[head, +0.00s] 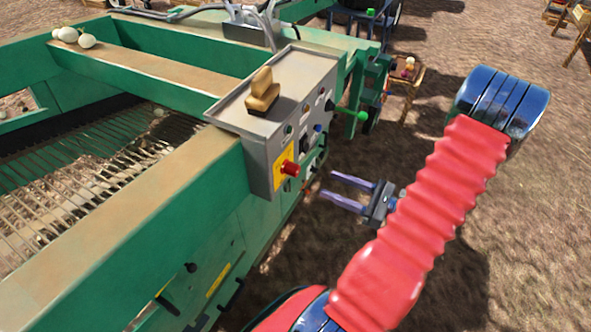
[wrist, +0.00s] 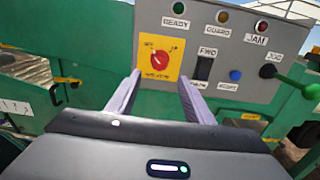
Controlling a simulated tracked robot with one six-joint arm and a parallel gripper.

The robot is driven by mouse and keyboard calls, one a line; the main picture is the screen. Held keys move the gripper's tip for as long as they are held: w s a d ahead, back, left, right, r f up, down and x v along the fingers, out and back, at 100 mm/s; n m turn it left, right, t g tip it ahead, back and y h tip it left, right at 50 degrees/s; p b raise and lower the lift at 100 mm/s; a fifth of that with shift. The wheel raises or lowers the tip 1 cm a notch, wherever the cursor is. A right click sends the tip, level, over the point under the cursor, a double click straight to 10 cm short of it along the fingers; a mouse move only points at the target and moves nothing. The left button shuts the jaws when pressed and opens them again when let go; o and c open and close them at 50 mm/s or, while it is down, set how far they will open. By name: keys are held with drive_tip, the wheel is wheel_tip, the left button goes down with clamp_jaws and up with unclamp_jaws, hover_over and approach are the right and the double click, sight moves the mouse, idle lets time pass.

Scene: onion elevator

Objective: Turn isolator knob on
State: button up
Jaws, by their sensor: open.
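The isolator knob (wrist: 161,58) is a red knob on a yellow plate (wrist: 150,45) at the left of the grey control panel (wrist: 222,65). The knob also shows in the head view (head: 290,168), sticking out of the panel's near end. My gripper (head: 330,185) is open and empty, with its two pale purple fingers pointing at the panel. In the wrist view the fingertips (wrist: 159,76) lie to either side below the knob, apart from each other. In the head view they are a short way right of the knob, not touching it. Small print on the plate is unreadable.
Right of the knob are a black switch (wrist: 203,70), a blue button (wrist: 235,75) and a green-knobbed lever (wrist: 308,90). READY, GUARD and JAM lamps sit above. Open ground lies right of the machine.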

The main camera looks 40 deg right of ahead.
sight(299, 172)
drive_tip(key=x, duration=1.3)
drive_tip(key=shift+c, duration=0.6)
drive_tip(key=shift+d, duration=0.15)
drive_tip(key=c, duration=0.9)
